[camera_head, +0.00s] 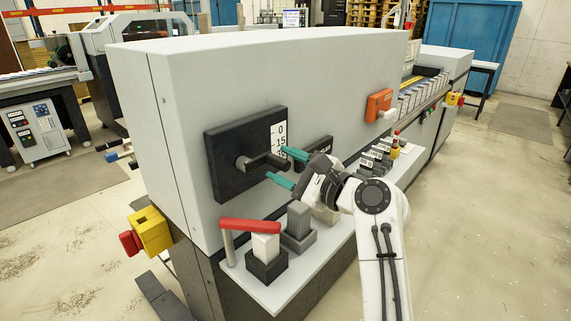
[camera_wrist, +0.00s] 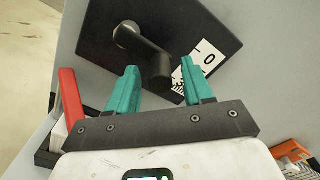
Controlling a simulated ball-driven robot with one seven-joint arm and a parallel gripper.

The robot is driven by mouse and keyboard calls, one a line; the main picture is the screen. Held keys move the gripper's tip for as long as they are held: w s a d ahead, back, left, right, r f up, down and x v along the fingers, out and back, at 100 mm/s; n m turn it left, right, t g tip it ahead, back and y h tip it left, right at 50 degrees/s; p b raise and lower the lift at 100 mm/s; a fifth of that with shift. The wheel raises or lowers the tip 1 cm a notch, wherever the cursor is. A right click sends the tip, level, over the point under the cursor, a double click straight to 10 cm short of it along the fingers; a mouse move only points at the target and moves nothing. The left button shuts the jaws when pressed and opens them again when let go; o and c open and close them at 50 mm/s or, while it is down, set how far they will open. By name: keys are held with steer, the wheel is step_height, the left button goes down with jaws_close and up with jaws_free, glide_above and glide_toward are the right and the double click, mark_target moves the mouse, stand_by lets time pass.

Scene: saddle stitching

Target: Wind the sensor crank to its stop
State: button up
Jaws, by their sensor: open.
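The sensor crank (camera_head: 262,161) is a dark arm on a round hub, mounted on a black square plate (camera_head: 225,140) on the grey machine's side. Its arm points right, toward a white scale (camera_head: 279,138) marked 0 and 15, with lower marks partly hidden. My gripper (camera_head: 276,164) is open, with teal fingers at the crank's outer end. In the wrist view the crank (camera_wrist: 146,45) runs from its hub down to a handle end between my two fingers (camera_wrist: 159,66). The fingers look apart from it; contact cannot be told.
Below the plate, a shelf (camera_head: 277,291) carries a red-handled lever (camera_head: 250,225) and grey blocks (camera_head: 299,226), close under my gripper. An orange box (camera_head: 378,104) sits on the wall to the right. A yellow and red box (camera_head: 150,230) juts out at lower left.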

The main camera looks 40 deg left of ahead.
steer(key=shift+a, duration=0.1)
steer(key=shift+c, duration=0.4)
jaws_close()
steer(key=shift+r+n, duration=0.1)
steer(key=shift+n, duration=0.3)
steer(key=shift+s+r+n+b, duration=0.1)
steer(key=shift+r+n+b, duration=0.35)
steer(key=shift+n, duration=0.65)
steer(key=n, duration=0.1)
steer(key=r+n, duration=0.1)
steer(key=shift+s+r+n+b, duration=0.1)
steer(key=shift+s+n+b, duration=0.1)
steer(key=shift+n+b, duration=0.15)
steer(key=s+r+n+b, duration=0.2)
steer(key=s+n+b, duration=0.4)
steer(key=n, duration=1.2)
steer(key=shift+s+a+b, duration=0.3)
steer(key=shift+s+b, duration=0.1)
steer(key=shift+b, duration=1.05)
